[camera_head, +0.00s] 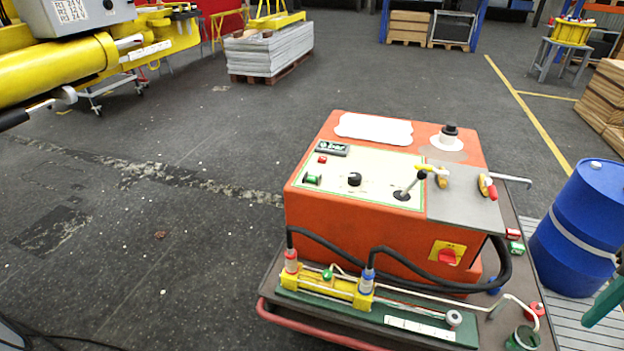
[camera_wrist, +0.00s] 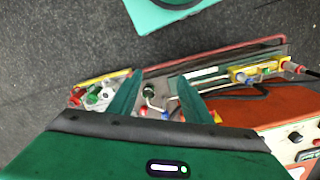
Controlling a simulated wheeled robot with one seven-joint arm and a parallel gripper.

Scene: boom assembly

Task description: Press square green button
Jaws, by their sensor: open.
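A small square-looking green button (camera_head: 516,247) sits on the right side of the orange machine's cart, just below a red one (camera_head: 513,234). Another green button (camera_head: 312,179) is on the pale control panel (camera_head: 375,180), near a small red button (camera_head: 322,159). Part of my gripper shows as a green finger at the right edge of the head view, right of the cart and apart from these buttons. In the wrist view my gripper (camera_wrist: 160,76) is open and empty, with the cart's fittings beyond its fingers. I cannot tell which button is visible there.
A blue barrel (camera_head: 580,215) stands right of the cart. Black hoses and a yellow cylinder (camera_head: 325,284) lie along the front. The floor left is free.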

